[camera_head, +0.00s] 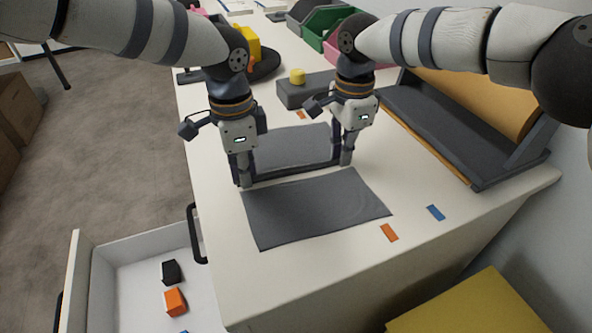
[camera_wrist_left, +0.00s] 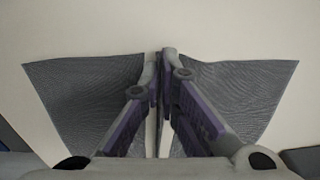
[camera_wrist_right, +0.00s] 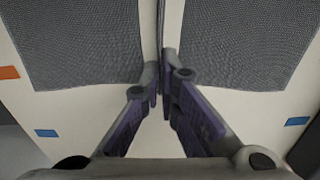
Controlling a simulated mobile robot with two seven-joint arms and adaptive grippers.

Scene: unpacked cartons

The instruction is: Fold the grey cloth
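The grey cloth lies on the white table in the head view. It shows as a near grey panel (camera_head: 315,208) and a far grey panel (camera_head: 290,147), with a narrow dark strip (camera_head: 290,173) between them. My left gripper (camera_head: 245,183) points down at the strip's left end. My right gripper (camera_head: 346,161) points down at its right end. Both wrist views show fingertips nearly together on the thin dark strip, with grey panels on either side in the left wrist view (camera_wrist_left: 90,95) and right wrist view (camera_wrist_right: 75,40). How the strip joins the panels is unclear.
An orange tag (camera_head: 389,232) and a blue tag (camera_head: 436,212) lie right of the cloth. A dark grey block (camera_head: 305,92) with a yellow piece (camera_head: 297,76) stands behind. A tilted rack (camera_head: 440,125) is at right. An open drawer (camera_head: 120,262) holds small blocks at lower left.

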